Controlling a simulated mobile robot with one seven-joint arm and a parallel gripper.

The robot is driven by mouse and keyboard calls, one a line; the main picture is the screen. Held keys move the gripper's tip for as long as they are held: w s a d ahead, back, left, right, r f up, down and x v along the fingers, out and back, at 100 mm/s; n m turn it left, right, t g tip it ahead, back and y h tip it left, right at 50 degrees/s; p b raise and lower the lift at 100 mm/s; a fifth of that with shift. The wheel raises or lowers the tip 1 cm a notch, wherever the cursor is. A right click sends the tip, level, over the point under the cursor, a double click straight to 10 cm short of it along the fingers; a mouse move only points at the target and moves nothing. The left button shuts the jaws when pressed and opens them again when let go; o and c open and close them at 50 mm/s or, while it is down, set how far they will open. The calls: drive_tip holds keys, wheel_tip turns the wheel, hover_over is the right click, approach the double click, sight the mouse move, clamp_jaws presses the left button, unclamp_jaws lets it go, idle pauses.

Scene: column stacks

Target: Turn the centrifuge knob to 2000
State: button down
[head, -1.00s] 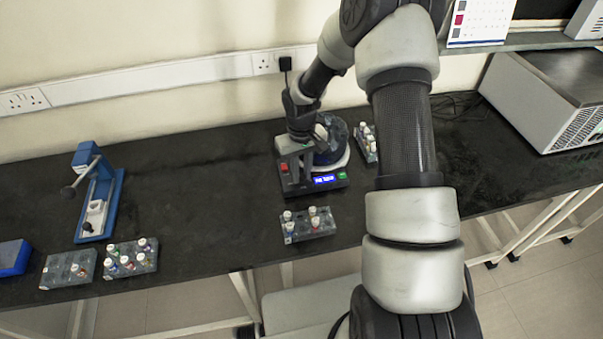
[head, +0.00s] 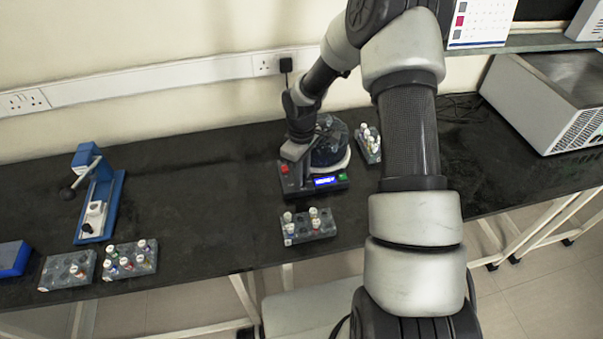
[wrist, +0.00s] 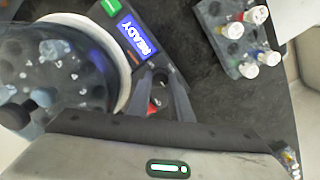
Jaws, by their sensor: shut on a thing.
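The centrifuge (head: 330,188) stands on the black bench, its round rotor (wrist: 50,75) full of holes at the left of the wrist view. Its lit blue display (wrist: 137,37) reads READY; it also shows in the head view (head: 325,181), too small to read. A green button (wrist: 110,6) is beside the display, and a red switch (wrist: 153,108) shows between my fingers. My gripper (wrist: 161,78) is shut on the knob at the panel beside the display. The knob is mostly hidden by the fingertips, and its setting cannot be read.
A tube rack (head: 325,233) stands in front of the centrifuge, another (head: 368,155) at its right. Two more racks and a blue device (head: 112,205) stand at the left. A large grey machine (head: 545,110) is at the back right. The bench between is clear.

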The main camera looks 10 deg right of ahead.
idle(0.3)
drive_tip(key=c, duration=1.6)
unclamp_jaws()
drive_tip(key=shift+r, duration=0.1)
wheel_tip(320, 180, up, 17)
drive_tip(key=shift+r+p, duration=0.15)
drive_tip(key=shift+p, duration=0.15)
drive_tip(key=s+r+m+t+h+p, duration=0.1)
drive_tip(key=s+r+m+t+p, duration=0.4)
drive_tip(key=s+r, duration=1.35)
drive_tip(key=s+r+m, duration=0.1)
drive_tip(key=s, duration=0.1)
drive_tip(key=s+m+b, duration=0.1)
drive_tip(key=s, duration=0.1)
drive_tip(key=s+r+m+y, duration=0.1)
drive_tip(key=s+m, duration=0.1)
drive_tip(key=s, duration=0.1)
drive_tip(key=shift+r+t+b, duration=0.3)
drive_tip(key=shift+r+b, duration=0.05)
